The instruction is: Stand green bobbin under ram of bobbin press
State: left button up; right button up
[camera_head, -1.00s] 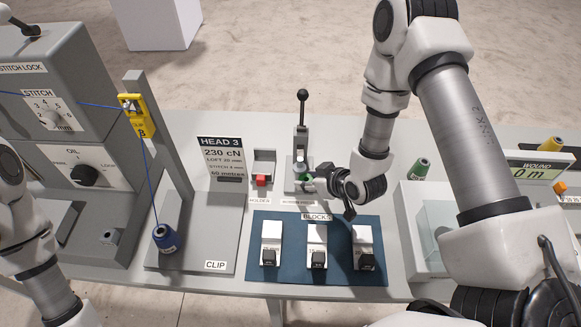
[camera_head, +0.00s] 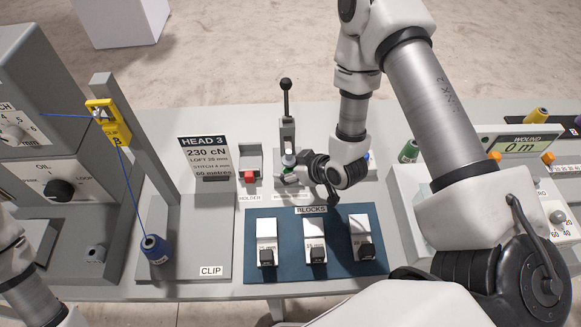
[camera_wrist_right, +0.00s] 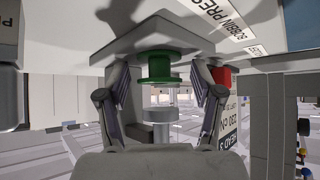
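The green bobbin (camera_wrist_right: 158,64) is in the right wrist view, where the scene appears upside down. It rests upright against the grey base plate of the bobbin press (camera_wrist_right: 146,39), in line with the ram (camera_wrist_right: 160,113). My right gripper (camera_wrist_right: 159,82) is open, with one finger on each side of the bobbin and a visible gap to each. In the head view the press (camera_head: 287,132) stands at the back middle. My right gripper (camera_head: 302,171) reaches its base from the right and partly hides the bobbin. My left gripper is out of view; only arm links show at the left edge.
A red-topped holder (camera_head: 249,176) stands just left of the press. A blue mat (camera_head: 256,270) with three blocks lies in front. A blue spool (camera_head: 155,250) stands on the clip plate (camera_head: 195,225). The winder (camera_head: 470,180) is at right, near another green spool (camera_head: 409,151).

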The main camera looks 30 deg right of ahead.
jog(key=shift+s+r, duration=0.25)
jog(key=shift+d+r+p, duration=0.1)
jog(key=shift+r+p, duration=0.35)
jog(key=shift+p, duration=0.05)
jog(key=shift+s+d+r+b, duration=0.15)
jog(key=shift+s+b, duration=0.2)
jog(key=v, duration=0.4)
jog(key=shift+r+b, duration=0.1)
jog(key=shift+b, duration=0.2)
jog(key=p+v, duration=0.6)
jog(key=shift+s+r, duration=0.25)
jog(key=shift+s, duration=0.05)
jog(key=shift+f, duration=0.1)
jog(key=shift+d, duration=0.15)
